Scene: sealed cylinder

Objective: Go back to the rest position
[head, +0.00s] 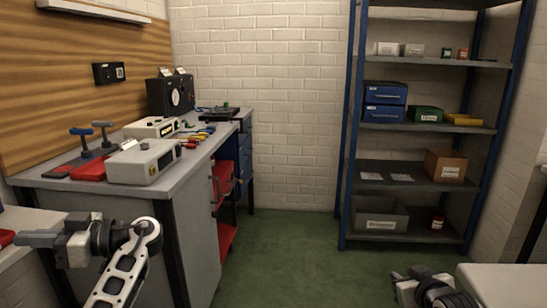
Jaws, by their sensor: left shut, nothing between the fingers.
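My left gripper (38,238) is at the lower left of the head view, with its arm bent below it. Its grey fingers point left and are shut, with nothing between them. It is in front of the workbench (60,190), close to the edge of a pale surface at the far left. My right gripper (418,272) shows low in the picture, right of centre, beside a pale tabletop. Only a small part of it is visible, and I cannot tell how its fingers stand. The rest of both arms is mostly out of frame.
The workbench holds grey instruments (145,162), a red tray (92,169) and tools. A blue-framed shelf (400,188) with boxes stands against the back wall. A pale tabletop (505,285) is at the lower right. The green floor (290,255) between is clear.

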